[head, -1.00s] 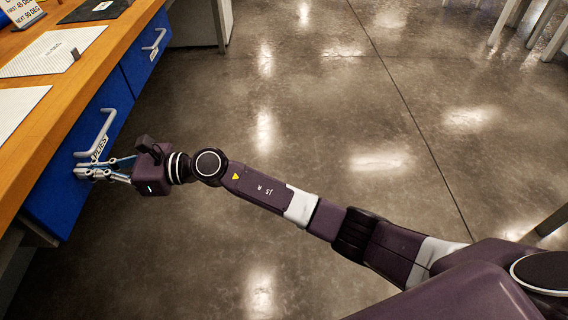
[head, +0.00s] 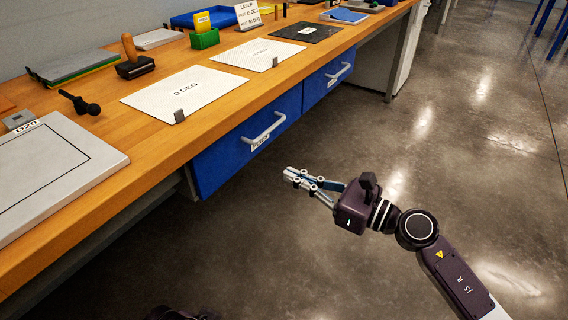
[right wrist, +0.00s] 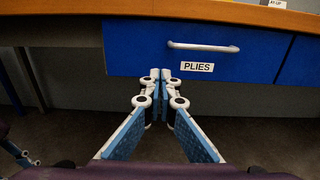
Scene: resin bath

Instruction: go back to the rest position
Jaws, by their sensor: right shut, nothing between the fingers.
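My right gripper (head: 290,175) is shut and empty. It hangs over the floor in front of the workbench, apart from the blue drawer (head: 225,160) with its pale handle (head: 265,131). In the right wrist view, the shut fingertips (right wrist: 160,76) point toward the drawer face (right wrist: 130,55), below and left of the label "PLIES" (right wrist: 197,67). The drawer looks closed. The handle (right wrist: 203,47) is free of the fingers.
The wooden bench (head: 120,190) runs along the left. A second blue drawer (head: 312,93) is farther back. The floor (head: 440,130) at right is open.

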